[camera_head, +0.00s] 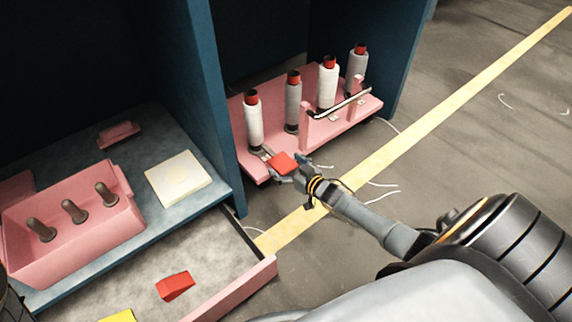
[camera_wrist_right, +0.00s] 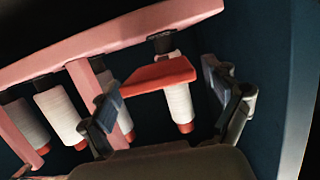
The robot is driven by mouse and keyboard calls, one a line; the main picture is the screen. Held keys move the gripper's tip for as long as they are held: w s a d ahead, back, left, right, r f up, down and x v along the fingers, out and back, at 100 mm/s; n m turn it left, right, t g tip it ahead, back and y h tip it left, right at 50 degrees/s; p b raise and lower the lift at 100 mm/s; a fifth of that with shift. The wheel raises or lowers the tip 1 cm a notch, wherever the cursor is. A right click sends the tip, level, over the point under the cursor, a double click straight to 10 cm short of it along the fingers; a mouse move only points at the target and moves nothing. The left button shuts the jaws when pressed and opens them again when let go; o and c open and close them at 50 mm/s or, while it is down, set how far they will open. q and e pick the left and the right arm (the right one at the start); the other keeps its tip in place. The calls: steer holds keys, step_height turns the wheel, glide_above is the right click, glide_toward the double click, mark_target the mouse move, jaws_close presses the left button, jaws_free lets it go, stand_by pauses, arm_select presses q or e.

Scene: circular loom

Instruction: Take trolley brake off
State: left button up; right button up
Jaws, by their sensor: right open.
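The pink trolley (camera_head: 336,130) stands in the blue bay with several thread bobbins upright on it and a metal-barred handle (camera_head: 343,103). A red flat brake pedal (camera_head: 283,162) sticks out from its near left edge. My right gripper (camera_head: 287,169) is at the pedal, at the trolley's front edge. In the right wrist view the red pedal (camera_wrist_right: 160,73) lies between the two spread fingers of the open right gripper (camera_wrist_right: 164,90). I cannot tell whether a finger touches it. My left gripper is not in view.
A blue panel (camera_head: 213,110) stands left of the trolley. Left of it is a table with a pink bin (camera_head: 75,250) and a cream pad (camera_head: 178,178). An open drawer (camera_head: 225,300) below holds a red block (camera_head: 174,286).

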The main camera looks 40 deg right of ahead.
steer(key=shift+s, duration=0.1)
steer(key=a+v, duration=0.1)
steer(key=v, duration=1)
steer(key=shift+s+d+r, duration=0.15)
steer(key=shift+s+d, duration=0.25)
steer(key=shift+d, duration=0.05)
